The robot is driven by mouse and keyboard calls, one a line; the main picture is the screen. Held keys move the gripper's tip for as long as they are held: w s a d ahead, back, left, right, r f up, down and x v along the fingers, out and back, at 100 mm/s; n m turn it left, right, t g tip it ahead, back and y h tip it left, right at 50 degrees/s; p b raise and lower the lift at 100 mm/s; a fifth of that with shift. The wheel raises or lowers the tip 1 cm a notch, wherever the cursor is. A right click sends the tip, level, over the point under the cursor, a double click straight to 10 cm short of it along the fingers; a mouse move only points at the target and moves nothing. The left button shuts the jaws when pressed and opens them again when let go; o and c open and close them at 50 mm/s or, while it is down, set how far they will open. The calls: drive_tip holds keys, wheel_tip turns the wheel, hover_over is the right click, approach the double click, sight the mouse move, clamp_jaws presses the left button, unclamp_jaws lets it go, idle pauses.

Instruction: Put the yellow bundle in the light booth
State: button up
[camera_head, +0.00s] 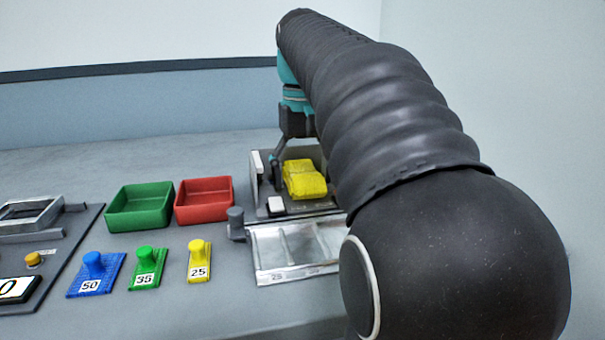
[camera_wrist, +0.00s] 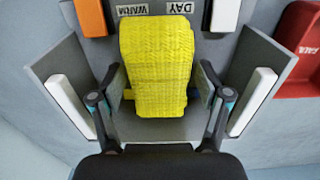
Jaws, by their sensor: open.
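The yellow bundle (camera_head: 304,180), a thick folded strap, sits inside the light booth (camera_head: 257,170) in the head view. In the wrist view the bundle (camera_wrist: 157,70) lies in the middle of the booth (camera_wrist: 260,60), between its two side walls with white light bars. My gripper (camera_head: 290,165) is over the booth. In the wrist view my gripper (camera_wrist: 160,88) is open, with one finger on each side of the bundle. I cannot tell whether the fingers touch it. The bundle's underside is hidden.
An orange button (camera_wrist: 90,17) and a white button (camera_wrist: 224,14) sit at the booth's front, by the WARM and DAY labels. A red tray (camera_head: 205,200) and a green tray (camera_head: 139,205) stand to the left. Blue, green and yellow tagged pieces stand in front.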

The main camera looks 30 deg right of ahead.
sight(303, 169)
wheel_tip(303, 169, up, 8)
drive_tip(key=shift+f+p, duration=0.2)
drive_tip(key=shift+p, duration=0.75)
